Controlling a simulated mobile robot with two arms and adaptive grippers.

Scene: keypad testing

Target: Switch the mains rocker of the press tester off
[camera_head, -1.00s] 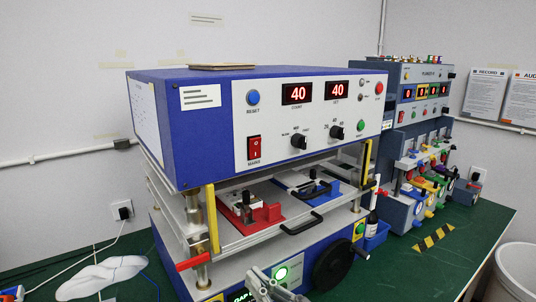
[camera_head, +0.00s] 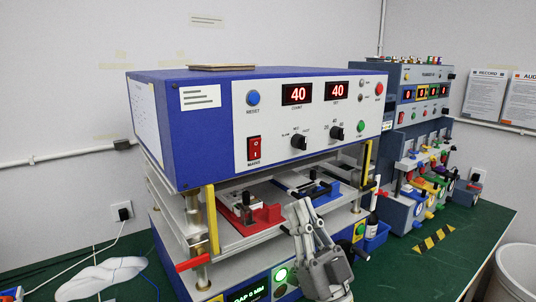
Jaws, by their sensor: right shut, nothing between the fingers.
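The press tester (camera_head: 200,125) is a blue and white machine on the green bench. Its red mains rocker (camera_head: 254,148) sits at the lower left of the white front panel, above the label MAINS. Which side of the rocker is pressed in is too small to tell. The two red displays (camera_head: 297,94) both read 40. My right gripper (camera_head: 303,205) is shut and empty, its fingers pointing up in front of the press's lower part. It is below and to the right of the rocker, apart from it in the picture. My left gripper is out of view.
A blue reset button (camera_head: 253,98), black knobs (camera_head: 298,142) and a green button (camera_head: 361,126) share the panel. The yellow post (camera_head: 212,218) and red lever (camera_head: 193,262) stand at the press's left front. A second tester (camera_head: 425,75) stands behind right.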

